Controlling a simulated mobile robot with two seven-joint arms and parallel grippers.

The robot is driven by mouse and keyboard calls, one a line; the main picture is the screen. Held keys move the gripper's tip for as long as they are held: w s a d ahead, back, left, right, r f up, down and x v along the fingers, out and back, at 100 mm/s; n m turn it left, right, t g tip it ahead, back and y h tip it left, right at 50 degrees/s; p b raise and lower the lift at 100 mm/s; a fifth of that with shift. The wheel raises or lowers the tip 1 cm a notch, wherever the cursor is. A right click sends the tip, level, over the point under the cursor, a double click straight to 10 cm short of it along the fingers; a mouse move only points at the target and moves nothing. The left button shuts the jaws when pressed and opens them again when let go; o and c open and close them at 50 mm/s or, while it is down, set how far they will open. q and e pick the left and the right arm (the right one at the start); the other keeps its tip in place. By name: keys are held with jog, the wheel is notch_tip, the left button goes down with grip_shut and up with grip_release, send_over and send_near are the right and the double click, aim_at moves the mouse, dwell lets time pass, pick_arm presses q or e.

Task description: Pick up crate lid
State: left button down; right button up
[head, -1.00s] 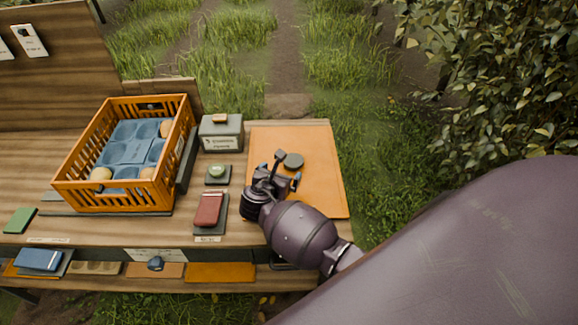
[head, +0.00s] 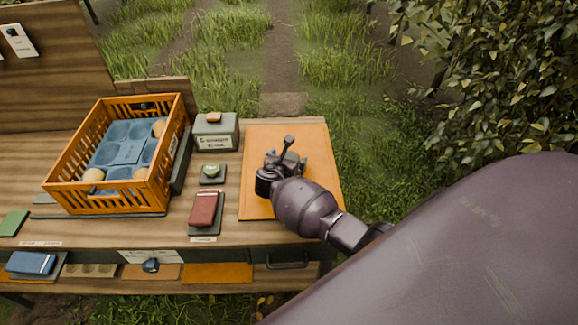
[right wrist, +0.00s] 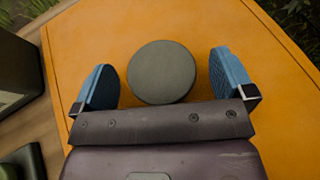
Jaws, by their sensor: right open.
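The crate lid (head: 258,200) looks like a flat orange board lying on the right end of the wooden table. It fills most of the right wrist view (right wrist: 215,28). A round grey-green knob (right wrist: 161,72) stands on it. My right gripper (head: 286,162) is open over the lid and hides the knob in the head view. In the right wrist view its two blue fingers are on either side of the knob, with a gap visible on each side. The orange crate (head: 120,200) stands on the left of the table. My left gripper is not in view.
A grey box (head: 216,132) stands just left of the lid. A small green round item (head: 211,170) and a red item (head: 204,208) lie near it. A lower shelf with a blue item (head: 31,263) runs along the front. Grass and a leafy bush are beyond the table's right edge.

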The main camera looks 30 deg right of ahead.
jog(key=shift+w+d+f, duration=0.1)
jog(key=shift+d, duration=0.1)
jog(key=shift+c, duration=0.5)
jog(key=c, duration=0.9)
jog(key=shift+c, duration=0.7)
